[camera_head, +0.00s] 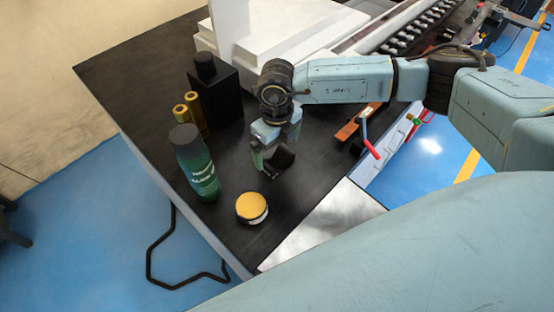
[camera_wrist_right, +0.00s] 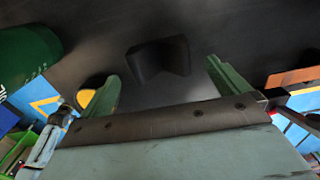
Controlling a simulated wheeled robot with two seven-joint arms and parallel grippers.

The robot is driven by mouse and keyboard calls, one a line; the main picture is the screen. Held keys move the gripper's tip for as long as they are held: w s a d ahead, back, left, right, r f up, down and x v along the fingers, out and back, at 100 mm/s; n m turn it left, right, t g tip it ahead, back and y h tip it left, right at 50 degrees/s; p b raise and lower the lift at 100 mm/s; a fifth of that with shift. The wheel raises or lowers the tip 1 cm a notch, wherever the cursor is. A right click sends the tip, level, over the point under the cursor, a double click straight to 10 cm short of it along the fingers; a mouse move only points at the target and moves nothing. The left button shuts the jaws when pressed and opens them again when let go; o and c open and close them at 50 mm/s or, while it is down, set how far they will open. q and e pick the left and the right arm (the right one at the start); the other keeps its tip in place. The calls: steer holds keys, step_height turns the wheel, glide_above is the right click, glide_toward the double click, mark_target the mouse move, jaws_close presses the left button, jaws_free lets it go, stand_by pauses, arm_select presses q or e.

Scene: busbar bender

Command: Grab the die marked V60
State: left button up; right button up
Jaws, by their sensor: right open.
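A small black V-shaped block (camera_head: 280,159), which looks like the die, stands on the black tabletop; no V60 marking can be read on it. It also shows in the right wrist view (camera_wrist_right: 160,58), at upper centre. My right gripper (camera_head: 273,151) is open above and around the block's position in the head view. In the right wrist view its two green fingers (camera_wrist_right: 162,72) stand apart, one on each side of the block, with gaps to it. The fingers partly hide the block in the head view. My left gripper is not in view.
A green bottle (camera_head: 195,165) and a yellow-topped round tin (camera_head: 252,207) stand near the left edge. Two brass cylinders (camera_head: 192,112) and a black box with a knob (camera_head: 214,92) stand behind. A red-handled tool (camera_head: 368,137) lies right. A metal plate (camera_head: 330,222) is in front.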

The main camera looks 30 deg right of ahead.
mark_target(276, 164)
step_height(276, 164, down, 4)
steer(key=shift+f+p, duration=0.15)
steer(key=shift+p, duration=0.25)
steer(key=shift+s, duration=0.1)
steer(key=shift+c, duration=0.4)
steer(key=c, duration=1.7)
steer(key=shift+o, duration=0.2)
